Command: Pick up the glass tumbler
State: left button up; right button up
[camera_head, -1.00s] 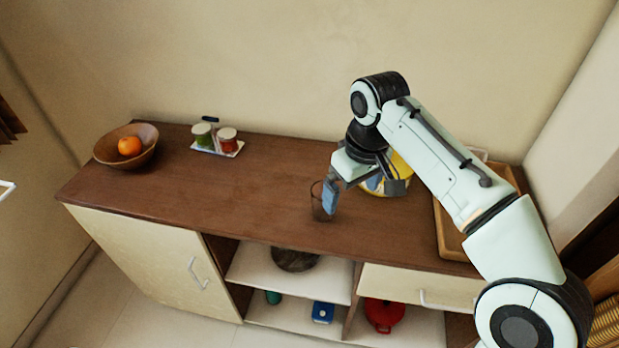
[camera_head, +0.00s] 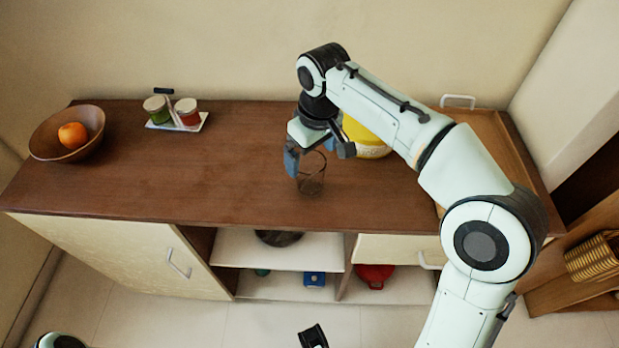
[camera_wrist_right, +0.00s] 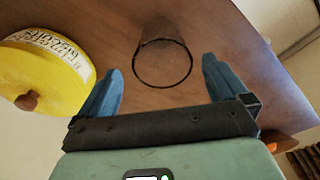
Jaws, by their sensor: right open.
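The clear glass tumbler (camera_head: 312,184) stands upright on the brown counter (camera_head: 215,175), near its front edge. My right gripper (camera_head: 318,160) is open at the tumbler, with a finger to either side of its upper part in the head view. In the right wrist view the tumbler's round rim (camera_wrist_right: 163,87) lies between the two blue fingertips of the gripper (camera_wrist_right: 160,68), with gaps on both sides. Whether a finger touches the glass cannot be told. A dark part at the bottom edge of the head view may belong to my left gripper.
A yellow pot (camera_head: 364,138) stands close behind my right gripper; it also shows in the right wrist view (camera_wrist_right: 45,75). A wooden tray (camera_head: 490,130) lies to the right. Two jars on a small tray (camera_head: 200,124) and a bowl (camera_head: 42,140) with an orange are at left.

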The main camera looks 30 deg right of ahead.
aim_at(309, 167)
jog(key=f+b, duration=0.1)
jog(key=f, duration=0.4)
jog(key=shift+w+a+b, duration=0.15)
jog(key=shift+a+b, duration=0.05)
jog(key=shift+b, duration=0.15)
jog(key=c, duration=1.1)
jog(key=shift+c, duration=0.2)
